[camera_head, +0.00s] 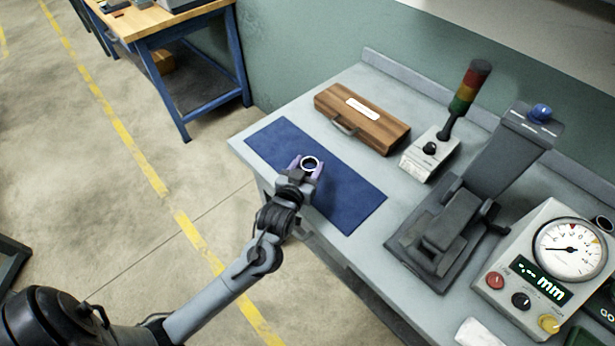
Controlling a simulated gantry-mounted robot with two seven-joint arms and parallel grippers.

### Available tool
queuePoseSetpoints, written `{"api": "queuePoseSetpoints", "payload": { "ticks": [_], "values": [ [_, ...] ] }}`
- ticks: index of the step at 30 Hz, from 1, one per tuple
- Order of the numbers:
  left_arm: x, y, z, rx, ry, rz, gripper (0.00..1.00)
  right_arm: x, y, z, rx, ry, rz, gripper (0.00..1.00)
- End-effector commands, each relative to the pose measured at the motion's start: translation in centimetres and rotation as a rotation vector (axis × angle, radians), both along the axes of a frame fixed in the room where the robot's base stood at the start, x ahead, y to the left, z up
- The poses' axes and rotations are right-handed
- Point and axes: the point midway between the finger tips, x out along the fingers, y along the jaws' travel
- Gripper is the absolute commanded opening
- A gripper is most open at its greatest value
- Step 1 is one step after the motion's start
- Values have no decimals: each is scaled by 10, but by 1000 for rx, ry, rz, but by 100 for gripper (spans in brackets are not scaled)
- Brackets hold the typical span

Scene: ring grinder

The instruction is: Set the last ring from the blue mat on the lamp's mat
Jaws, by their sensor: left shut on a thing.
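The blue mat (350,196) lies flat at the left end of the grey workbench. My left gripper (306,168) is over the mat's middle, reaching in from the front edge. It is shut on a small metallic ring (310,160), whose open top faces up between the purple fingertips. I cannot tell whether the ring touches the mat or is just above it. No other ring shows on the bare parts of the mat. A signal lamp (467,88) with red, yellow and green bands stands on a white box. I cannot make out a mat by it. My right gripper is not in view.
A wooden case (362,119) lies behind the mat. A dark grey machine (455,215) with a blue knob stands right of the mat. Further right is a gauge box (541,264) with a dial and coloured buttons. A blue-framed table (180,30) stands at the back left.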

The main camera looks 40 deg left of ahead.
Motion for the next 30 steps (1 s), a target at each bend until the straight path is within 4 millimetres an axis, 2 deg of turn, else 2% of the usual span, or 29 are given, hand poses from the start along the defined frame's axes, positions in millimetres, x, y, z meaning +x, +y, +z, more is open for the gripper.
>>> {"api": "queuePoseSetpoints", "payload": {
  "ticks": [11, 24, 25, 29, 30],
  "values": [
    [-1, 0, -39, 0, 1, -1, 20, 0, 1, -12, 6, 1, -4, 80],
    [0, 0, -43, 0, 0, -1, 20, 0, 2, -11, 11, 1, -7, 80],
    [-1, 0, -43, 0, 0, -1, 59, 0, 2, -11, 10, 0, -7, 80],
    [-1, 0, -43, 0, 0, -1, 79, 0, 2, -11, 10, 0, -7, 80],
    [-1, 0, -43, 0, 0, -1, 80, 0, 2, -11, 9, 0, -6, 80]
  ]
}}
